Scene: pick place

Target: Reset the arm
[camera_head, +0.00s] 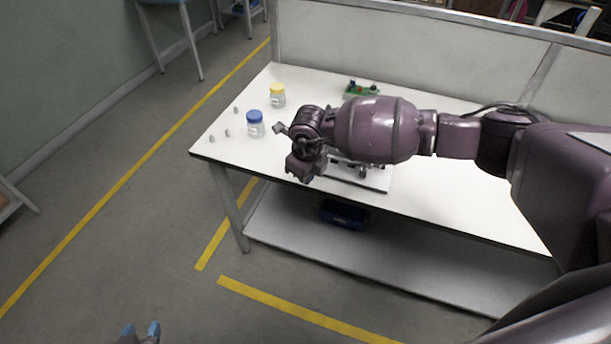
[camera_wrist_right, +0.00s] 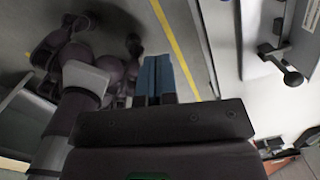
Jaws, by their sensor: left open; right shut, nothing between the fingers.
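My right arm reaches in from the right over the white table (camera_head: 440,195) in the head view. Its hand end is near the table's front left edge, and its fingers cannot be made out there. In the right wrist view my right gripper (camera_wrist_right: 154,62) has its blue fingers pressed together with nothing between them. They point over the grey floor, apart from any object.
A blue-lidded jar (camera_head: 255,125) and a yellow-lidded jar (camera_head: 277,96) stand at the table's left. Several small grey pieces (camera_head: 227,132) lie beside them. A green item (camera_head: 361,89) sits at the back. A blue bin (camera_head: 343,214) is below.

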